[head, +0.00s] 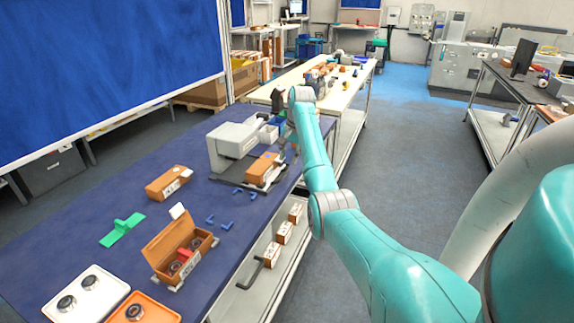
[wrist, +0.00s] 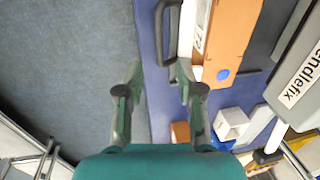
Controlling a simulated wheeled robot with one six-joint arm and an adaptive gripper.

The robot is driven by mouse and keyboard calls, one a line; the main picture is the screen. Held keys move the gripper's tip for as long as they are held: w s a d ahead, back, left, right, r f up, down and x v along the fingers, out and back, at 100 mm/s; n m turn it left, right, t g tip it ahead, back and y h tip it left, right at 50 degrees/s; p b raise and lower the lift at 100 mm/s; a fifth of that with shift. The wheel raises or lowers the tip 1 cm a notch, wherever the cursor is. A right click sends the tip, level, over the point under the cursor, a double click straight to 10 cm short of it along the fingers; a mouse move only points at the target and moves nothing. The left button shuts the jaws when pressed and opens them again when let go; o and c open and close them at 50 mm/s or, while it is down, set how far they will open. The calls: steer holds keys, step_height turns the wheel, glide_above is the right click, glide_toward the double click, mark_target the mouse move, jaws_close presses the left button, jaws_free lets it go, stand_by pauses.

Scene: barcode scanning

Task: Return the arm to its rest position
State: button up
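My teal arm reaches from the lower right of the head view over the right edge of the blue table (head: 100,225). My gripper (wrist: 159,72) is open in the wrist view, with a clear gap between its fingers. I see nothing held between them. The table's edge and dark floor lie behind the gap. An orange-brown box (wrist: 232,35) with a white label and a blue dot lies beside the right finger; it also shows in the head view (head: 262,168). In the head view the arm partly hides my gripper beside this box.
A grey-white machine (head: 232,138) stands behind the box, close to the gripper. Another brown box (head: 168,182), an open box (head: 178,245), a green part (head: 122,229) and trays (head: 88,295) occupy the table. The aisle floor (head: 405,150) to the right is clear.

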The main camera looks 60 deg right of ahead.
steer(key=shift+s+r, duration=0.1)
steer(key=shift+r, duration=0.35)
stand_by(0.3)
